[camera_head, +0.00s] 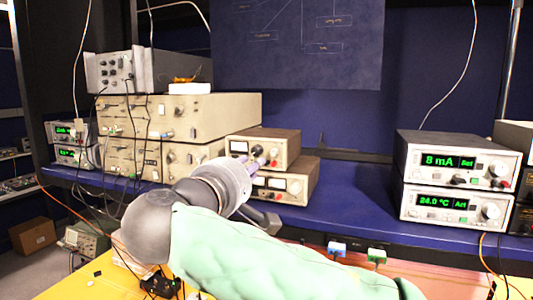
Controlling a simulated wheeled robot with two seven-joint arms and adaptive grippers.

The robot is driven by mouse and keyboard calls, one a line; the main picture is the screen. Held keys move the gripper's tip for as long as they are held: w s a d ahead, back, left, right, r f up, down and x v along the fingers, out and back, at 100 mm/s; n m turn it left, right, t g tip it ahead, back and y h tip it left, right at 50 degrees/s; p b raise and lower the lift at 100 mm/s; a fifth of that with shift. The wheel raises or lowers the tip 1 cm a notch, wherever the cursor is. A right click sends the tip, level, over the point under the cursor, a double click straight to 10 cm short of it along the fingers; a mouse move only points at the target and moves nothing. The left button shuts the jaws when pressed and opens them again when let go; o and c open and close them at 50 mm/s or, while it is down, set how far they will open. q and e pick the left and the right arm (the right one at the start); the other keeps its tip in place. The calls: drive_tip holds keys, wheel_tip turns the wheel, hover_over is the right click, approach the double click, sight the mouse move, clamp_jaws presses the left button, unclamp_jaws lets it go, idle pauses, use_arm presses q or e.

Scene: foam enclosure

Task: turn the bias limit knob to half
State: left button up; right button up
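An arm in a pale green padded sleeve reaches in from the lower right, and I take it for my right arm. Its gripper (258,163) is in front of two stacked beige meter units (285,147) at the middle of the shelf. Its fingers overlap the front of these units, and whether they touch a knob or are open or shut is unclear. No label reading bias limit is legible. At right, a grey unit (459,160) shows a green "8 mA Set" and has a round knob (499,170). My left gripper is not in view.
Below that unit, another (455,203) reads about 24.0 °C. Large beige units (185,115) and a grey instrument (112,72) stand at left with hanging cables. The blue shelf (355,215) is bare between the middle and right stacks.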

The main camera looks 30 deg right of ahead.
sight(273, 154)
drive_tip(key=w+d+m+p, duration=0.2)
drive_tip(key=d+m+p, duration=0.1)
drive_tip(key=m, duration=0.3)
drive_tip(key=w+d+m+p, duration=0.3)
drive_tip(key=m, duration=0.3)
drive_tip(key=w+d+m+p, duration=0.2)
drive_tip(key=d+m+p, duration=0.1)
drive_tip(key=m, duration=0.3)
drive_tip(key=shift+w+d+f+p, duration=0.1)
drive_tip(key=shift+w+p, duration=0.1)
drive_tip(key=shift+p, duration=0.15)
drive_tip(key=shift+c, duration=0.3)
clamp_jaws()
